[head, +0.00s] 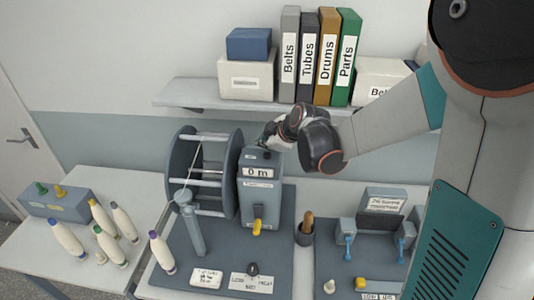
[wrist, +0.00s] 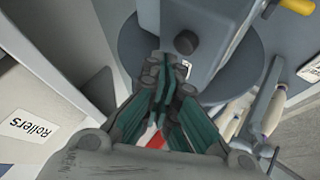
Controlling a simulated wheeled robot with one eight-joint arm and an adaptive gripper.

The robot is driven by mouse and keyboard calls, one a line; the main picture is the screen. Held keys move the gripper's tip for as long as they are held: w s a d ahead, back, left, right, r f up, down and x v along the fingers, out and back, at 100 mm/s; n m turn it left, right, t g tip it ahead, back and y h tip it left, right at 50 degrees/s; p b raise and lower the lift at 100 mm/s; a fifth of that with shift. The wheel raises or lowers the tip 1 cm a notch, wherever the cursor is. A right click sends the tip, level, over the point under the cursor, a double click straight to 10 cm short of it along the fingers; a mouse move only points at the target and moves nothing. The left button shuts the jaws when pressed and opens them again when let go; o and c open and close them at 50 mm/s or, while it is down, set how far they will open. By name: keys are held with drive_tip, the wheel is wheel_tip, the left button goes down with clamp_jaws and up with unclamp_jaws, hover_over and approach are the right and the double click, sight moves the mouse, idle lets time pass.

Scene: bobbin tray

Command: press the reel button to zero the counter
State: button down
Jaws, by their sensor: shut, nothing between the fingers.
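The reel (head: 180,165) is a grey drum with pale crossbars, standing on a dark grey board. Beside it is a grey counter box (head: 262,200) whose label reads "0 m", with a yellow lever (head: 257,225) on its front. My gripper (head: 266,137) is at the top of this box.
A shelf (head: 190,93) with binders (head: 308,55) and boxes is behind my gripper. A wooden-handled tool (head: 308,222) stands in a dark cup to the right. A small station (head: 385,200) is further right.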

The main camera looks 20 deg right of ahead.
drive_tip(key=shift+r+p, duration=1.6)
drive_tip(key=shift+r, duration=0.95)
drive_tip(key=shift+f, duration=0.1)
drive_tip(key=b, duration=0.1)
drive_tip(key=m+h+b, duration=0.1)
drive_tip(key=m+b, duration=0.5)
drive_tip(key=b, duration=0.9)
approach(265, 156)
drive_tip(key=s+a+f, duration=0.2)
drive_tip(key=s+f, duration=0.5)
drive_tip(key=s, duration=0.1)
drive_tip(key=s+d+f+m+g+h+b, duration=0.1)
drive_tip(key=s+f+m+b, duration=0.5)
drive_tip(key=s+f+b, duration=0.7)
drive_tip(key=shift+s+d+f+m+g+h, duration=0.15)
drive_tip(key=shift+s+f+m+g+h, duration=0.25)
drive_tip(key=shift+s+f, duration=0.4)
